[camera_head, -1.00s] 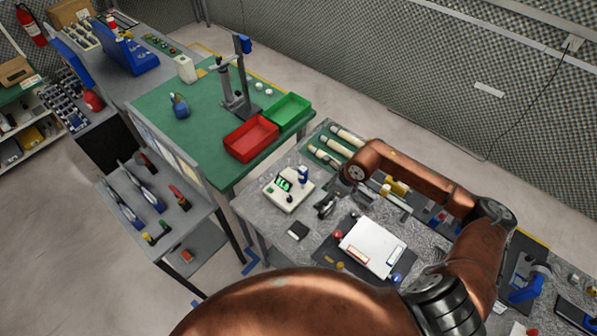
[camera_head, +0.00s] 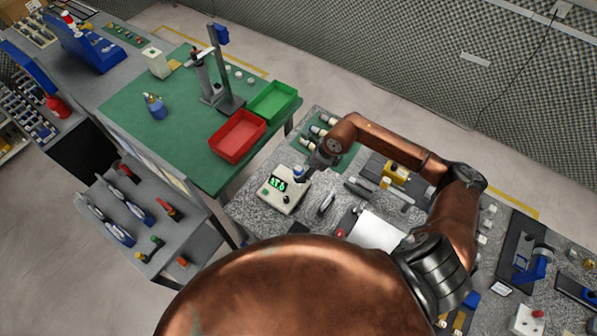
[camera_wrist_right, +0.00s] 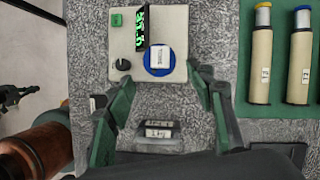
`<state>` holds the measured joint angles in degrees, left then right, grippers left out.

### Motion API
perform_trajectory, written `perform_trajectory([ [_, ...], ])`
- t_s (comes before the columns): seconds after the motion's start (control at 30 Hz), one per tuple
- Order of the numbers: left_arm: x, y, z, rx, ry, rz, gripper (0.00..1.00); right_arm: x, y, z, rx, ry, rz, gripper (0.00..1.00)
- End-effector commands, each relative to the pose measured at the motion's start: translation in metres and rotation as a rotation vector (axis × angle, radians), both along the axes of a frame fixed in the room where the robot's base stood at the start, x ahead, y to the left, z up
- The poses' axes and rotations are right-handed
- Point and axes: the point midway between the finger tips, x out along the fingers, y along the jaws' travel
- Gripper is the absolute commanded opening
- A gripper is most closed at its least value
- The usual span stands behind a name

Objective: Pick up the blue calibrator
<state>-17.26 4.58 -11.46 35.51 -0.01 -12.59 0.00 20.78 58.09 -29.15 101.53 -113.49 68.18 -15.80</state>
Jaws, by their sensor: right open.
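The blue calibrator (camera_head: 299,172) stands on a white instrument box (camera_head: 283,194) with a green lit display. In the right wrist view I see it from above as a blue disc with a white labelled block (camera_wrist_right: 159,58). My right gripper (camera_head: 314,163) is beside it in the head view, partly hiding it. In the wrist view the right gripper's fingers (camera_wrist_right: 160,76) are open, and the calibrator lies just beyond the tips, roughly centred between them. Nothing is held. My left gripper is not in view.
Several cream cylinders with blue or yellow caps (camera_wrist_right: 302,65) lie on a green mat right of the box. A dark labelled block (camera_wrist_right: 157,131) lies on the speckled tabletop. Red (camera_head: 237,136) and green (camera_head: 273,102) trays sit on the green table behind.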

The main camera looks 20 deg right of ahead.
Motion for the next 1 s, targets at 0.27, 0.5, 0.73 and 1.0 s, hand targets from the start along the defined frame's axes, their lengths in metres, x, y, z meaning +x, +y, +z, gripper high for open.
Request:
perform_trajectory([
  [0.27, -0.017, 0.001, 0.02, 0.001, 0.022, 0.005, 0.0, 0.016, 0.014, -0.03, 0.002, 0.002, -0.001, 0.5],
  [0.5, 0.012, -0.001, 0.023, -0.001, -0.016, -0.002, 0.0, 0.018, 0.015, -0.043, -0.001, -0.001, -0.001, 0.5],
  [0.73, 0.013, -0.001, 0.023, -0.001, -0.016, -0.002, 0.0, 0.018, 0.014, -0.042, -0.001, -0.001, -0.002, 0.43],
  [1.0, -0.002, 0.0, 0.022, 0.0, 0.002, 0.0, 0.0, 0.018, 0.014, -0.042, -0.001, 0.0, -0.003, 0.24],
])
